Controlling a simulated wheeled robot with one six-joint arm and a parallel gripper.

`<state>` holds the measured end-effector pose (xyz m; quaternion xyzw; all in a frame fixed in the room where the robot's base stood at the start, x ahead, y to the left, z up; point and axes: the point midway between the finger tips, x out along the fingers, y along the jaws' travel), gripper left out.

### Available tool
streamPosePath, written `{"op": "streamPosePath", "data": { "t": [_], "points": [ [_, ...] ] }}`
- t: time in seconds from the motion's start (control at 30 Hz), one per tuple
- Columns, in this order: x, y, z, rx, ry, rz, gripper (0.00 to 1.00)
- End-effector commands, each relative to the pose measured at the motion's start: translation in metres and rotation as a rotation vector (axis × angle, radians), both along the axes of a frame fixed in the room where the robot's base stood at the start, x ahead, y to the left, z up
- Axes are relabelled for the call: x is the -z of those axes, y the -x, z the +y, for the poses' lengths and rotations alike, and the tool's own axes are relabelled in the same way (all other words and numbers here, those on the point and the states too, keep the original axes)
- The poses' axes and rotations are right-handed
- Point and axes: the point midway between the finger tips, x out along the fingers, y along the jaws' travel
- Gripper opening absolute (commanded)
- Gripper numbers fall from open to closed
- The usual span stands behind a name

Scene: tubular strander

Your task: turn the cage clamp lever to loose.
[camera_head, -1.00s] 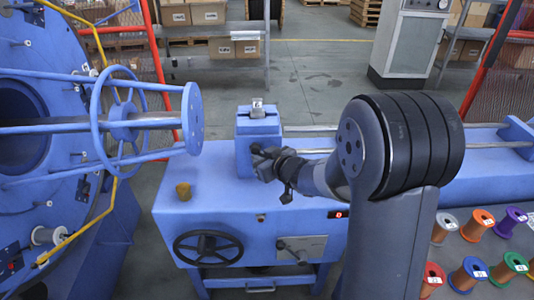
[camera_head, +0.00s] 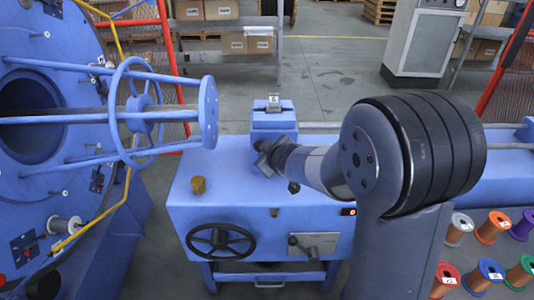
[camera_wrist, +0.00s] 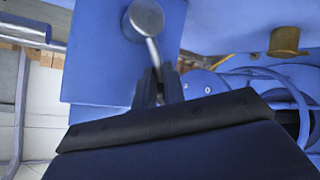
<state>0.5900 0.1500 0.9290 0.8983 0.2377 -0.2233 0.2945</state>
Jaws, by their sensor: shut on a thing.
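The cage clamp lever (camera_wrist: 153,50) is a thin metal rod on a round silver hub (camera_wrist: 146,15), on the face of a blue block, in the wrist view. My gripper (camera_wrist: 152,85) is shut on the rod's free end, below the hub in that view. In the head view my gripper (camera_head: 264,158) is at the front of the blue block (camera_head: 274,122) on the machine bed, and it hides the lever there.
The blue cage with its ring and end disc (camera_head: 209,112) stands left of the block. A brass-coloured cup (camera_head: 198,185) sits on the bed, above a black handwheel (camera_head: 220,241). Several wire spools (camera_head: 490,228) stand at the right.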

Motion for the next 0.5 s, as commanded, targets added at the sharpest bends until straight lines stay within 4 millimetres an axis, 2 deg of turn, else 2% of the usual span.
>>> {"op": "streamPosePath", "data": {
  "t": [0.03, 0.2, 0.23, 0.5],
  "points": [
    [-0.0102, -0.0034, 0.0051, -0.011, -0.01, -0.023, 0.0],
    [-0.0101, -0.0034, 0.0054, -0.012, -0.009, -0.024, 0.0],
    [-0.0101, -0.0034, 0.0054, -0.012, -0.009, -0.024, 0.11],
    [-0.0094, -0.0033, 0.0049, -0.012, -0.008, -0.022, 0.32]
  ]
}}
